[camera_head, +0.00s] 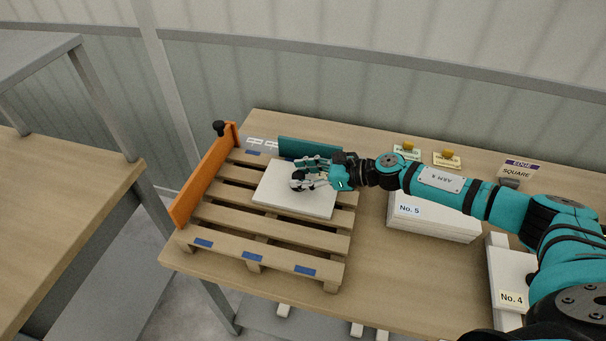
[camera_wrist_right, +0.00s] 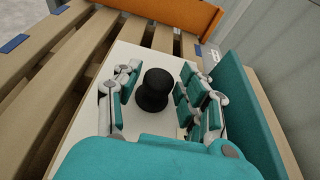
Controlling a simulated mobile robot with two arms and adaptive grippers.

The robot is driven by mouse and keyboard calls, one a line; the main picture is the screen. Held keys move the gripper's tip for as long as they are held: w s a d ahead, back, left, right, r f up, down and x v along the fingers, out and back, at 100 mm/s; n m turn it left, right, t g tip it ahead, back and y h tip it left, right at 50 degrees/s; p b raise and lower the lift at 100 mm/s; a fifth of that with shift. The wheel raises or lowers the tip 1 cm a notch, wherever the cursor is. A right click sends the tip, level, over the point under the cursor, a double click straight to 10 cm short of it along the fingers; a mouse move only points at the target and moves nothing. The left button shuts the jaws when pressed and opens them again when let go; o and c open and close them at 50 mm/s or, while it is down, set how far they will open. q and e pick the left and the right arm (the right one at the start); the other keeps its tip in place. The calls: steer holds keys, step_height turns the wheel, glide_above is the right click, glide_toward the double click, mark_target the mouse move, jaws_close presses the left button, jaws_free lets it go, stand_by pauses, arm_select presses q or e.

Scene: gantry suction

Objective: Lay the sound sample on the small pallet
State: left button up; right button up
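A white square board (camera_head: 312,206), seemingly the sample, lies flat on the slats of the small wooden pallet (camera_head: 245,216), toward its back right. It also fills the middle of the right wrist view (camera_wrist_right: 85,128). A black knob-like piece (camera_wrist_right: 153,90) stands on the board. My right gripper (camera_head: 308,177) is over the board, its fingers on both sides of the black piece. In the right wrist view, the fingers (camera_wrist_right: 163,95) are spread, with a visible gap on the right side of the piece. My left gripper is not in view.
An orange board (camera_head: 203,178) with a black knob stands along the pallet's left side. A teal strip (camera_head: 310,148) stands behind. White stacks labelled No. 5 (camera_head: 430,218) and No. 4 (camera_head: 508,270) lie to the right. Small signs stand at the back. Another table (camera_head: 60,190) is at left.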

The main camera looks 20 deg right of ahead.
steer(key=shift+o, duration=1.2)
steer(key=shift+f, duration=0.1)
